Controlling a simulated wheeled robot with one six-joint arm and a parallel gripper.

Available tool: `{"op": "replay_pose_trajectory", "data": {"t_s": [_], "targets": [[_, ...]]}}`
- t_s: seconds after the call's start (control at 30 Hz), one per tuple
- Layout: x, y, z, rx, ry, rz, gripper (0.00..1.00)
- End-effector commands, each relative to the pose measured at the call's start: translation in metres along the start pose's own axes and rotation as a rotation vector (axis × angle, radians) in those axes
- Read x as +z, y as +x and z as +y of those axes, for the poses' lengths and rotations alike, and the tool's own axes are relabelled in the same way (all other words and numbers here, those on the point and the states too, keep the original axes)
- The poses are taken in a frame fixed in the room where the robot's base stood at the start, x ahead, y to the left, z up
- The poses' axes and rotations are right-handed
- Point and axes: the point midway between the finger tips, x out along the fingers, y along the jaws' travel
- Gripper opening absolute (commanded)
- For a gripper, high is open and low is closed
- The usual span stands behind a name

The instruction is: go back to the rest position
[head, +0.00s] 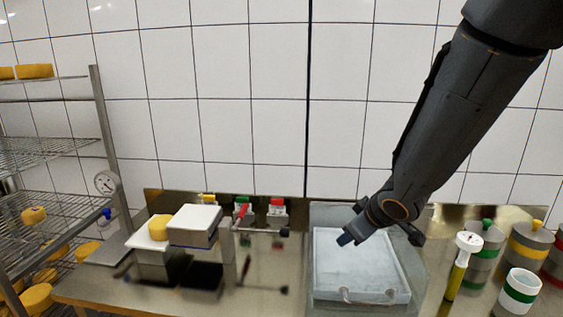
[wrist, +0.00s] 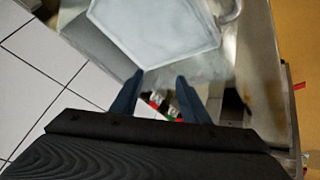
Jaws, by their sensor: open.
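My gripper (head: 347,238) hangs in the head view at the end of my dark arm, over the left part of a pale grey lidded tray or basin (head: 362,260). In the wrist view my gripper (wrist: 160,76) shows two dark blue fingers spread apart. Nothing is held between them. Beyond the gap are small red and green things, partly hidden. The pale tray (wrist: 150,28) lies past the fingertips at the top of the wrist view. I cannot tell the exact height of the gripper above it.
A bench (head: 110,283) runs along a tiled wall. A press-like stand with a white block (head: 196,218) is left of the basin. Banded moulds (head: 520,290) and a white-topped yellow tool (head: 457,268) stand right. A wire rack (head: 40,150) with yellow cheeses is far left.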

Motion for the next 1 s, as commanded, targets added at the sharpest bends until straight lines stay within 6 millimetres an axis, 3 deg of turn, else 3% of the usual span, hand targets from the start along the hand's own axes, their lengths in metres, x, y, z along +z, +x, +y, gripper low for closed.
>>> {"op": "replay_pose_trajectory", "data": {"t_s": [0.13, 0.3, 0.6, 0.8, 1.0], "targets": [[0.043, -0.024, -0.003, 0.062, 0.212, -0.16, 0.41], [0.083, -0.049, -0.028, 0.058, 0.41, -0.31, 0.41], [0.117, -0.084, -0.085, -0.025, 0.661, -0.481, 0.41], [0.14, -0.058, -0.097, -0.042, 0.657, -0.534, 0.41], [0.153, -0.046, -0.105, -0.055, 0.657, -0.572, 0.41]]}}
